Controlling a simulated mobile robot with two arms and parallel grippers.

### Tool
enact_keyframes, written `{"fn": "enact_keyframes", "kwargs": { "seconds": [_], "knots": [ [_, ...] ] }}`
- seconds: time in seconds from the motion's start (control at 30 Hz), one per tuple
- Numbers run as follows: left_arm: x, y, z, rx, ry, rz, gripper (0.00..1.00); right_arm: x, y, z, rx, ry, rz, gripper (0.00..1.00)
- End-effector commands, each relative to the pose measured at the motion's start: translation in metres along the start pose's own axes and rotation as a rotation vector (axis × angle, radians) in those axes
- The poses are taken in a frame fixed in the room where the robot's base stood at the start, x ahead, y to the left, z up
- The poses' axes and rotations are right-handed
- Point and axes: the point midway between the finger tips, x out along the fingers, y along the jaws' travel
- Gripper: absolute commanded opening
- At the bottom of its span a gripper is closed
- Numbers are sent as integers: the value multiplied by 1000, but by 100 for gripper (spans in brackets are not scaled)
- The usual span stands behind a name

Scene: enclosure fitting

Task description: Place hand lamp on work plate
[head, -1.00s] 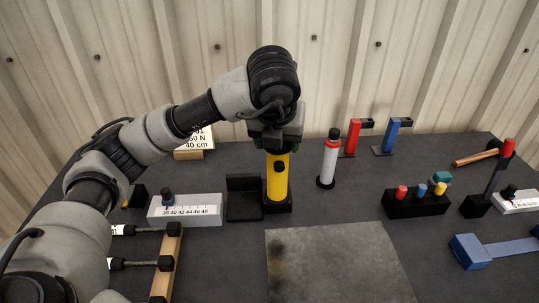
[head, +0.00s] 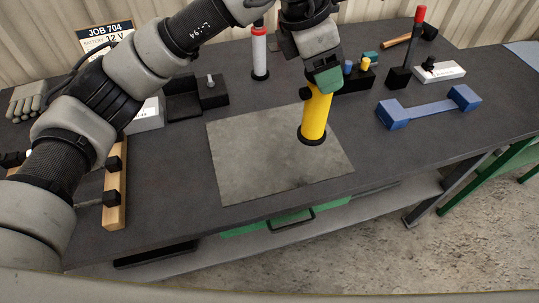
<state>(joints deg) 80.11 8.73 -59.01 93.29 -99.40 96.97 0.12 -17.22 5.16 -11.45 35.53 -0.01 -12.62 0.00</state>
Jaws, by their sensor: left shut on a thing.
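The hand lamp (head: 315,117) is a yellow cylinder with a black base and a black knob on its side. My left gripper (head: 323,84) points down and is shut on the lamp's upper end. The lamp is nearly upright, slightly tilted in the picture, over the right part of the grey work plate (head: 255,165). Whether its base touches the plate or hangs just above it, I cannot tell. My right gripper is not in the head view.
A white and red cylinder (head: 259,55) stands behind the plate. A black holder (head: 183,104) is at its back left, a wooden rack (head: 115,190) at left. The plate's left and middle are bare.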

Motion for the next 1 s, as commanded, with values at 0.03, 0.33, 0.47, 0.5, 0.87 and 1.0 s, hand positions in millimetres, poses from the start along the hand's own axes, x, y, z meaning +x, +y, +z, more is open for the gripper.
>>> {"fn": "enact_keyframes", "kwargs": {
  "seconds": [0.03, 0.33, 0.47, 0.5, 0.87, 1.0],
  "knots": [
    [3, -6, 8, 47, -1, -19, 15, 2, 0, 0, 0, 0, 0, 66],
    [14, 12, -7, 120, 2, -53, 15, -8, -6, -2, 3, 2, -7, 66],
    [23, 35, -32, 119, 1, -53, 15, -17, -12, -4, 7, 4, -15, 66],
    [26, 42, -40, 120, 2, -53, 15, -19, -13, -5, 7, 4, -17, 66],
    [43, 77, -77, 126, 1, -51, 15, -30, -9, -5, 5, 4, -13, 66],
    [60, 77, -85, 124, 1, -54, 15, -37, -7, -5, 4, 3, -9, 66]
  ]
}}
